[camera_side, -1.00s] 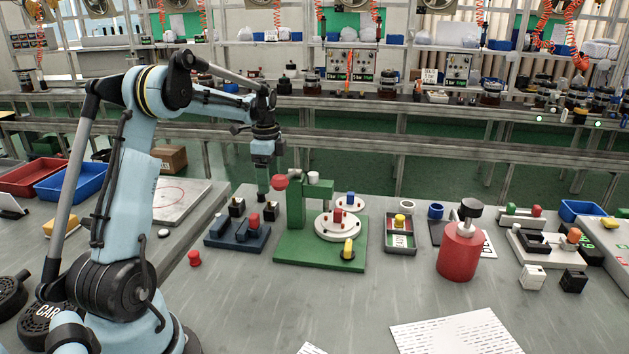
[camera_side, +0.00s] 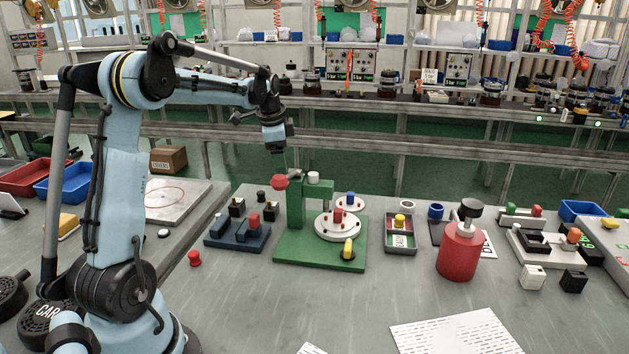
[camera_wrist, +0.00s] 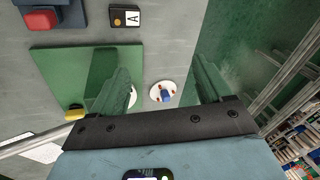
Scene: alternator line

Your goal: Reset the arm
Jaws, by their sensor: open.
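My gripper (camera_side: 281,157) hangs in the air above and behind the green press fixture (camera_side: 293,250), close to its red ball knob (camera_side: 280,182) in the side view. It is tilted and its fingers are small there. In the wrist view my gripper (camera_wrist: 162,86) shows two green fingers spread wide with nothing held between them. Beyond the gap lies a white disc with a blue piece (camera_wrist: 166,96). The green base plate (camera_wrist: 60,72) shows at left.
A dark blue fixture (camera_side: 237,237) with a red block stands left of the press. A red cylinder (camera_side: 460,255) with a black knob stands right. A small red piece (camera_side: 195,259) lies on the table.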

